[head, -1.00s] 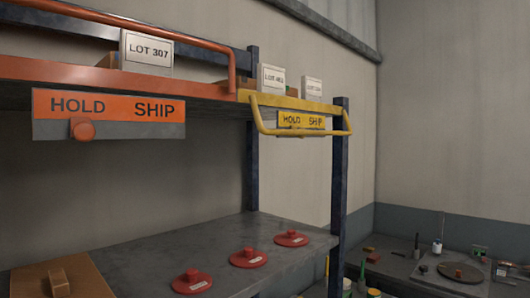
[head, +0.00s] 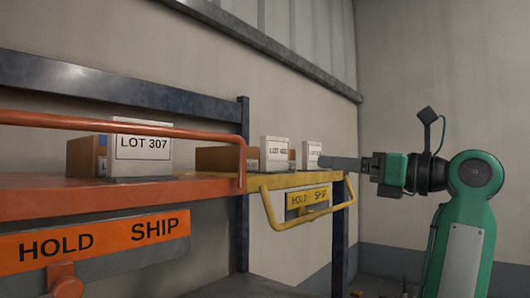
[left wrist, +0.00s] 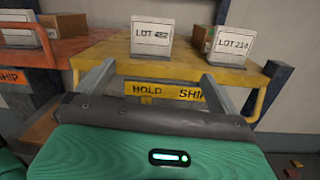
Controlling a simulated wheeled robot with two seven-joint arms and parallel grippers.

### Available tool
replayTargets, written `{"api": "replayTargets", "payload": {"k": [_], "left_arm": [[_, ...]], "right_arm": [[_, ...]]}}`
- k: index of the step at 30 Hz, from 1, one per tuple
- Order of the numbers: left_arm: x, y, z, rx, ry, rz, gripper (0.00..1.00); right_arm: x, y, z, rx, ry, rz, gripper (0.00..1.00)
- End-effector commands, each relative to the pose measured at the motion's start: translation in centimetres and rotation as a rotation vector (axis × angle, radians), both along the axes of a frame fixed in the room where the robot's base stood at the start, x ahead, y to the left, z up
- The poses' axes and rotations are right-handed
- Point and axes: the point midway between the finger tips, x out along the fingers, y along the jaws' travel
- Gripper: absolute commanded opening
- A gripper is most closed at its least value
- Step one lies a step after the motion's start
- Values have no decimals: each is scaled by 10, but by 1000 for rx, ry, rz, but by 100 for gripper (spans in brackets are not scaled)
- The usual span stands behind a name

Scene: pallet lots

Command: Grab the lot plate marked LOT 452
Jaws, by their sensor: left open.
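The LOT 452 plate (left wrist: 151,38) is a white upright plate on a yellow shelf (left wrist: 190,68), near the middle of the left wrist view. In the head view the plate (head: 274,154) is the left of two on the yellow shelf, its print small. My left gripper (left wrist: 157,76) is open and empty. Its two grey fingers are spread to either side below the plate in the left wrist view, apart from it. In the head view the gripper (head: 324,163) reaches in from the right, overlapping the edge of the other plate. My right gripper is not in view.
The LOT 214 plate (left wrist: 232,42) stands close to the right of LOT 452. A LOT 307 plate (head: 142,148) stands on the orange shelf (head: 80,196) at left. Cardboard boxes (head: 225,160) sit behind the plates. A yellow rail (head: 285,226) juts from the shelf front.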

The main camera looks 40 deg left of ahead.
Motion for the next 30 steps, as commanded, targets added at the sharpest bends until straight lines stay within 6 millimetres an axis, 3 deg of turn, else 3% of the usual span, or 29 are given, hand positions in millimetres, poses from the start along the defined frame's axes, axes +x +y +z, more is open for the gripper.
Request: {"api": "replayTargets", "payload": {"k": [1, 6, 18, 25, 30], "left_arm": [[-10, 0, 10, -33, -39, -13, 98], [-23, 8, 20, -89, -96, -35, 98], [-32, 77, 22, -88, -97, -33, 98], [-33, 90, 21, -87, -95, -35, 98], [-35, 104, 29, -86, -95, -32, 98]], "right_arm": [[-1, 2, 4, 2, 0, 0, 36], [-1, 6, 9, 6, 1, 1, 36], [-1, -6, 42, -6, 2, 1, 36], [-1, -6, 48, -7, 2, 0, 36], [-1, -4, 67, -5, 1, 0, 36]]}}
